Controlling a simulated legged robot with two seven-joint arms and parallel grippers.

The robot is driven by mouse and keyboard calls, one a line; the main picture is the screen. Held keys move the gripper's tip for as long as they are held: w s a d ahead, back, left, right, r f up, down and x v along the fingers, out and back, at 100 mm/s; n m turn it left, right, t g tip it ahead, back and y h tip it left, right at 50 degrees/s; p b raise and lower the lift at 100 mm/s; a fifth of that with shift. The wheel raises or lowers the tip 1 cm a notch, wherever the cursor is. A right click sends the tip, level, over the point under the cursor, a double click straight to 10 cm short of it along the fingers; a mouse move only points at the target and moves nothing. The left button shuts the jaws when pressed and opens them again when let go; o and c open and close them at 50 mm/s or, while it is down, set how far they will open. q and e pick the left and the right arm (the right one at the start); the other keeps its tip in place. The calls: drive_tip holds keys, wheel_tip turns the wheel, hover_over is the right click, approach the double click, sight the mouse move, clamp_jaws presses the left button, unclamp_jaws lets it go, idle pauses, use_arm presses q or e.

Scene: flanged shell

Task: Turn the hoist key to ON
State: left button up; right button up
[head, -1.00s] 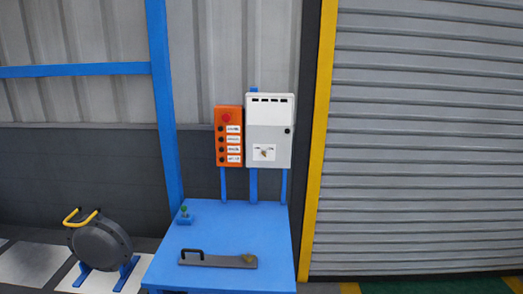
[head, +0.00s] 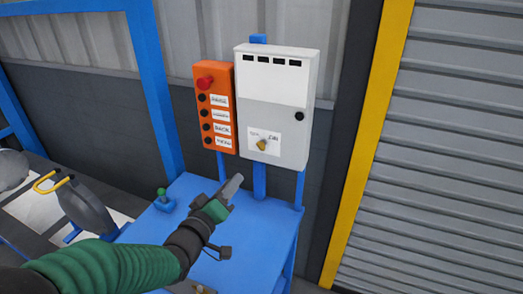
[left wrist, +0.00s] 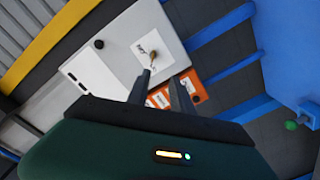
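The hoist key (head: 262,144) is a small brass-coloured knob on a white label plate, low on the front of the grey control box (head: 288,100). It also shows in the left wrist view (left wrist: 153,57), just beyond my fingertips. Its pointing direction and the label's words are too small to read surely. My left gripper (head: 233,183) is below and left of the key in the head view, apart from it. In the left wrist view its two fingers (left wrist: 160,80) stand apart with nothing between them. My right gripper is not in view.
An orange button panel (head: 214,108) with a red knob hangs left of the box. Below is a blue table (head: 262,245) with a small green-topped lever (head: 162,200).

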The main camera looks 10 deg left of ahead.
sight(260, 148)
use_arm(q)
drive_tip(key=w+d, duration=0.1)
drive_tip(key=w, duration=0.4)
drive_tip(key=w+d+p, duration=0.1)
drive_tip(key=w, duration=0.4)
drive_tip(key=w+d+r, duration=0.1)
drive_tip(key=w+d, duration=0.1)
drive_tip(key=w, duration=0.3)
drive_tip(key=shift+w, duration=0.4)
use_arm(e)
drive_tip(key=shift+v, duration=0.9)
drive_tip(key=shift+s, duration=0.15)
use_arm(q)
drive_tip(key=shift+c, duration=0.7)
clamp_jaws()
drive_tip(key=shift+f, duration=0.1)
